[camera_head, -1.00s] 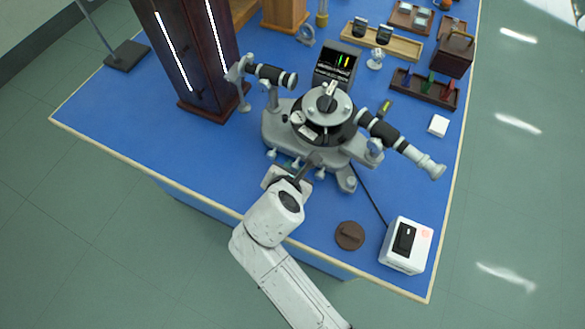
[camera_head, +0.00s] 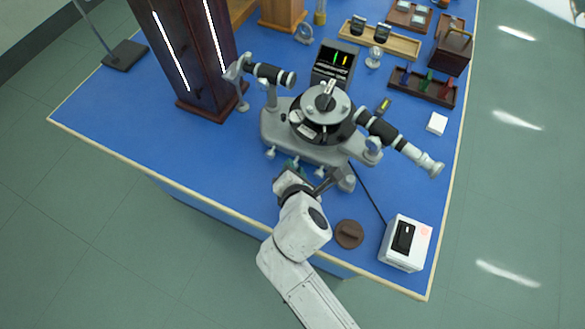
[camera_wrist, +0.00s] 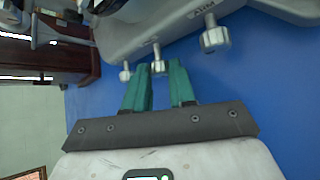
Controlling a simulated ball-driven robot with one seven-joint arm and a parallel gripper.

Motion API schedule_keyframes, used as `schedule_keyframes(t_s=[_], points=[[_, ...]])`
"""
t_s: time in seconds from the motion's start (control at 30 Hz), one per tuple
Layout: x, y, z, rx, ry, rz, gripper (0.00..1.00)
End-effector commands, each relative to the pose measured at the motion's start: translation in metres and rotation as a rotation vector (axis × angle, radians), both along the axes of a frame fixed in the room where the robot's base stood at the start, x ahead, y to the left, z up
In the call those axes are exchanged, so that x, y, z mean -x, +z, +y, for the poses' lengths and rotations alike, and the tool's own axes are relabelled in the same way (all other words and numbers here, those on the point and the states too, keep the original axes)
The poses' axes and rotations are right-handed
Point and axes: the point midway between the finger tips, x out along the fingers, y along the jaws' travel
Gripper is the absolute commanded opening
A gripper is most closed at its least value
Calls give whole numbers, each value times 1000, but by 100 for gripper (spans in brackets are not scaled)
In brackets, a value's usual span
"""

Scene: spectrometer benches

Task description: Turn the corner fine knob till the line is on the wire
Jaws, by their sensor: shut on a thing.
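The grey spectrometer (camera_head: 345,152) stands on the blue bench with several small silver knobs along its near base. In the wrist view, my gripper (camera_wrist: 160,68) has its green fingers on either side of the middle knob (camera_wrist: 158,64), shut on it. Another knob (camera_wrist: 213,38) is to the right, beside a base label, and a third (camera_wrist: 125,73) is to the left. In the head view my gripper (camera_head: 294,165) is at the near base edge; its grip is partly hidden. A small dark screen (camera_head: 336,60) behind shows green and yellow lines. I cannot make out the wire.
A white box (camera_head: 406,243) with a cable and a round brown lid (camera_head: 349,234) lie to the right of my arm. A telescope tube (camera_head: 400,143) juts right. A tall dark wooden case (camera_head: 190,60) stands at left. Open blue bench lies left of my arm.

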Motion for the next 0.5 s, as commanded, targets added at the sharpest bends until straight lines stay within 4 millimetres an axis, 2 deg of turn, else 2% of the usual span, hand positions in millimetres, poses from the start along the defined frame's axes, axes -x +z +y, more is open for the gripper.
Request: schedule_keyframes(t_s=[0.23,0.5], points=[[1,-3,-3,-109,-2,-40,0],[1,-2,-3,-153,-1,-56,0]])
